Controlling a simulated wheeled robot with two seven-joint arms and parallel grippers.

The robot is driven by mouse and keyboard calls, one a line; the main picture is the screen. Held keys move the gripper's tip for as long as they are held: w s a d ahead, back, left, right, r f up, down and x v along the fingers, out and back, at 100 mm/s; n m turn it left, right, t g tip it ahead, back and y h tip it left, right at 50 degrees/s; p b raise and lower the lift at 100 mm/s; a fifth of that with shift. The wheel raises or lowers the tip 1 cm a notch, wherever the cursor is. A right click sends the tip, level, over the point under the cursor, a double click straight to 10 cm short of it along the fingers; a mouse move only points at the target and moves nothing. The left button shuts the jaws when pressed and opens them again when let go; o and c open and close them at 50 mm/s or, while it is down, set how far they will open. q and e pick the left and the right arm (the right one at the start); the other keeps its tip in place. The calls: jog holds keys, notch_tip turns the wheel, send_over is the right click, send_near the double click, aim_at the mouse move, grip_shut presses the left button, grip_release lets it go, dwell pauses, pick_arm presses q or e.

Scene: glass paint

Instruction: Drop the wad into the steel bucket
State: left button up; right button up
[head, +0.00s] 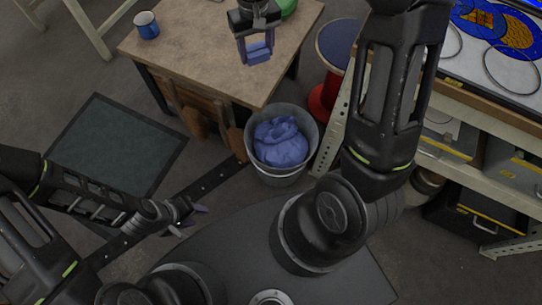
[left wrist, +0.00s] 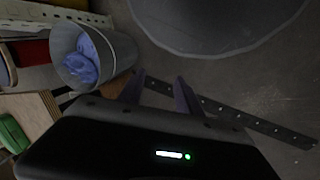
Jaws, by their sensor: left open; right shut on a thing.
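The steel bucket (head: 252,165) stands on the floor in front of the wooden table, with a crumpled blue mass (head: 280,140) inside. Bucket (left wrist: 118,48) and blue mass (left wrist: 82,58) also show in the left wrist view. My right gripper (head: 258,52) is over the table's right part, pointing down, shut on a small blue piece (head: 259,57) that seems to be the wad; the fingers partly hide it. It is beyond the bucket, not over it. My left gripper (head: 188,217) is open and empty, low at the left, apart from the bucket; its fingers show in the left wrist view (left wrist: 158,90).
The wooden table (head: 195,50) carries a blue mug (head: 146,25) and a green thing (head: 287,8). A red spool (head: 322,100) and a shelf unit (head: 470,95) stand right of it. A dark mat (head: 120,145) and a perforated strip (head: 210,182) lie left of the bucket.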

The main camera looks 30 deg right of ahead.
pick_arm(q)
notch_tip(320, 180, down, 26)
jog(key=w+a+b, duration=0.1)
jog(key=w+b, duration=0.1)
jog(key=b, duration=2.2)
jog(key=shift+a+t, duration=0.15)
jog(key=shift+t, duration=0.15)
pick_arm(e)
jog(key=s+d+f, duration=0.2)
jog(key=f, duration=0.8)
jog(key=s+d+f, duration=0.2)
jog(key=s+f, duration=0.1)
jog(key=f, duration=0.8)
jog(key=s+d+f+m, duration=0.1)
jog(key=s+d+f, duration=0.2)
jog(key=f, duration=0.8)
jog(key=shift+f, duration=0.25)
pick_arm(q)
jog(key=shift+f, duration=0.1)
pick_arm(e)
jog(key=shift+s, duration=0.1)
pick_arm(q)
jog(key=shift+f, duration=0.1)
pick_arm(e)
jog(key=shift+f, duration=0.1)
